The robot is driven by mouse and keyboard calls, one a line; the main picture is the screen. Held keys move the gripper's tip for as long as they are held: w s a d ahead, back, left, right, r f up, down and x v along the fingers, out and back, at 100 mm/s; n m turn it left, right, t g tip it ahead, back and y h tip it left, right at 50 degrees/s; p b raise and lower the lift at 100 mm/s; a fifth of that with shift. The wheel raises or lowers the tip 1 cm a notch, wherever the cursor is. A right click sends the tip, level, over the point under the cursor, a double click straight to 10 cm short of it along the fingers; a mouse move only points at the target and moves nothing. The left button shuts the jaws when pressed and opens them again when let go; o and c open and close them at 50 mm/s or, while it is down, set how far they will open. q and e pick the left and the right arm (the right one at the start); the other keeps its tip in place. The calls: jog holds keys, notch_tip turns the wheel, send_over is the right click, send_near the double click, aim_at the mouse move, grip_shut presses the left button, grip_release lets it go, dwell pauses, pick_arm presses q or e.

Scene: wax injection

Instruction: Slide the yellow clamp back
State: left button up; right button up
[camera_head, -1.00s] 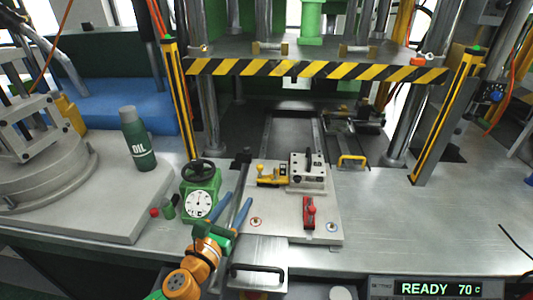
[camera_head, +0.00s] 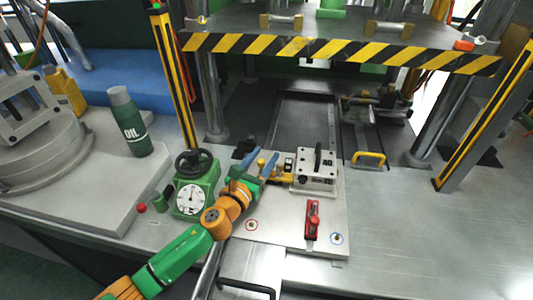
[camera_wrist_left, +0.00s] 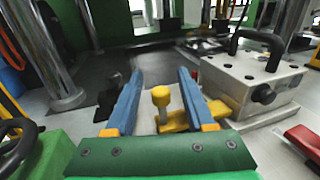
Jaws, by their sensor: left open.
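The yellow clamp (camera_head: 284,179) lies on the light plate, at the left side of the grey metal mould block (camera_head: 317,168). Its upright yellow knob (camera_wrist_left: 161,98) shows in the left wrist view between the two blue fingers of my left gripper (camera_wrist_left: 160,88). The fingers are apart, with visible gaps on both sides of the knob. In the head view my left gripper (camera_head: 260,168) reaches the knob from the front left and hides part of the clamp. My right gripper is not in view.
A green dial gauge with a handwheel (camera_head: 193,189) stands close left of my left gripper. A red clamp (camera_head: 312,222) sits in front of the block. A green oil bottle (camera_head: 130,122) stands at the left. A striped press beam (camera_head: 340,50) hangs behind.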

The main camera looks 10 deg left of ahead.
pick_arm(q)
jog(key=shift+x, duration=0.95)
jog(key=shift+s, duration=0.1)
grip_shut()
dwell(0.6)
